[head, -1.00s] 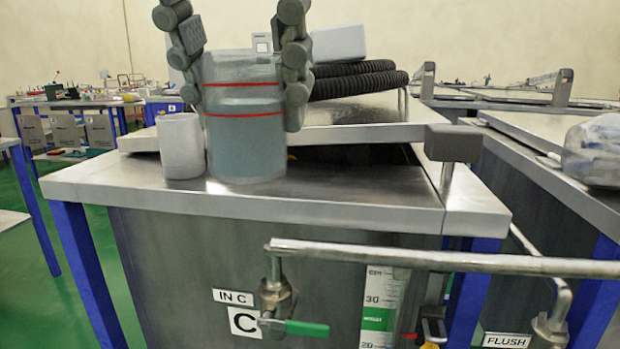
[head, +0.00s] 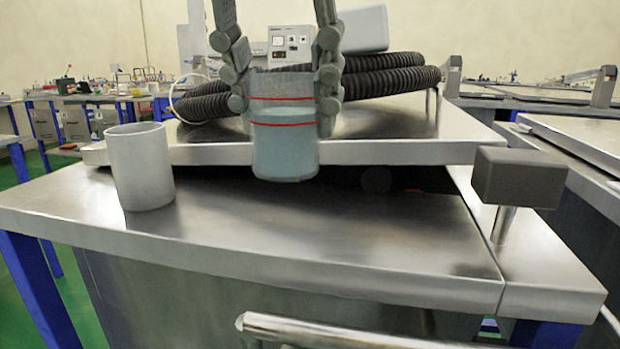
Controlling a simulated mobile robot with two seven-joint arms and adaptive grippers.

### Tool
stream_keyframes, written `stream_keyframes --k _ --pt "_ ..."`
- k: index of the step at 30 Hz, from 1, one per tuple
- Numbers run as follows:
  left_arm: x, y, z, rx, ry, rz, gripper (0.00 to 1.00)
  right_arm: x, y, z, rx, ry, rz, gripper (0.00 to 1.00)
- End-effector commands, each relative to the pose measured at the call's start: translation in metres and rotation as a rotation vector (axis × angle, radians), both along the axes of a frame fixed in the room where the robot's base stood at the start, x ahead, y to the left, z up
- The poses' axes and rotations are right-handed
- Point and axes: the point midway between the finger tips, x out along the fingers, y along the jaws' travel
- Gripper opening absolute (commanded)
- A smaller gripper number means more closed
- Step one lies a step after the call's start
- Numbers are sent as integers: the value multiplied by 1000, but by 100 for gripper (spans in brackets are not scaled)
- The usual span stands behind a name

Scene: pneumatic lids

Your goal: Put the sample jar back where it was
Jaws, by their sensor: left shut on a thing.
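The sample jar (head: 285,148) is a clear jar of bluish liquid with two red lines around it. My left gripper (head: 282,98) is shut on it, with a finger on each side of its upper part. The jar is upright and appears to hang above the steel bench top (head: 330,225), in front of the raised lid's front edge (head: 400,151). My right gripper is out of view.
A white cup (head: 140,168) stands on the bench to the left of the jar. A black ribbed hose (head: 390,82) lies on the lid behind. A grey block on a post (head: 518,177) stands at the right.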

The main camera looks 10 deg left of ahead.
Motion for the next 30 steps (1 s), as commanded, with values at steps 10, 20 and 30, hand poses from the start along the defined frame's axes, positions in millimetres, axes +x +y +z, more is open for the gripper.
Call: stream_keyframes --k 10,20,30 --pt "70 2 -41 -1 3 3 7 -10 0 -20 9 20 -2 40" --pt "80 3 -67 1 2 2 7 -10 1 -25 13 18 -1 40" --pt "79 2 -87 -3 -1 3 7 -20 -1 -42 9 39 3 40"
